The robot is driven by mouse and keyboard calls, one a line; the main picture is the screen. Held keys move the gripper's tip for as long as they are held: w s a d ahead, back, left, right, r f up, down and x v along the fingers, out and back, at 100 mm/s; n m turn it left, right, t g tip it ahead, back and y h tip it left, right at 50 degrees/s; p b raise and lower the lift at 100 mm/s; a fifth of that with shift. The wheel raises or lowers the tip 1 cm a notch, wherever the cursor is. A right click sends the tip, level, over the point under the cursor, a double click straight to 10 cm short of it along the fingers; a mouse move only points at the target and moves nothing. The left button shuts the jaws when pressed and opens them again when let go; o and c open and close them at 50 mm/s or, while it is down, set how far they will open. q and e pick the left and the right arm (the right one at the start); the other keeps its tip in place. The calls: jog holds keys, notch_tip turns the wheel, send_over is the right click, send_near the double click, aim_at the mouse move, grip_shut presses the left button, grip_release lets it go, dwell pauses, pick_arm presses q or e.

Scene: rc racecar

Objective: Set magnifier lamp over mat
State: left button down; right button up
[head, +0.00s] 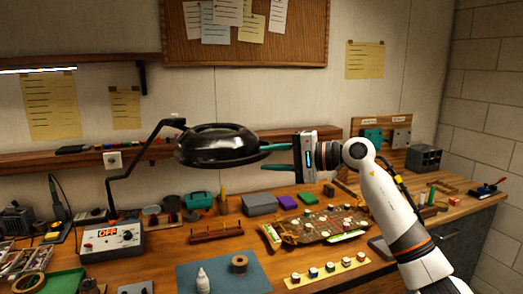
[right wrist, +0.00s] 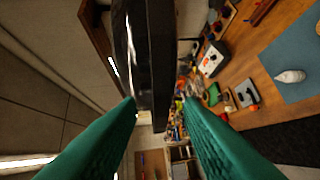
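The magnifier lamp has a round, glossy black head (head: 215,143) on a thin black bent arm (head: 143,150). The head hangs well above the bench, toward the back. The blue mat (head: 212,285) lies flat at the bench's front; part of it also shows in the right wrist view (right wrist: 300,62). My right gripper (head: 264,157) is at the right edge of the lamp head, its teal fingers spread apart. In the right wrist view the black head (right wrist: 150,60) lies between the fingers. Firm contact on both sides is not clear. My left gripper is not in view.
A white bottle (head: 203,281) and a tape roll (head: 239,264) are on the mat. A control box reading OFF (head: 112,241) stands left. A brown board with parts (head: 318,226) and a yellow strip with several small blocks (head: 328,271) lie right of the mat. Small boxes line the back.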

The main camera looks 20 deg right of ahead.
jog(key=shift+p+x, duration=0.3)
jog(key=shift+x, duration=1.05)
jog(key=shift+c, duration=0.4)
grip_shut()
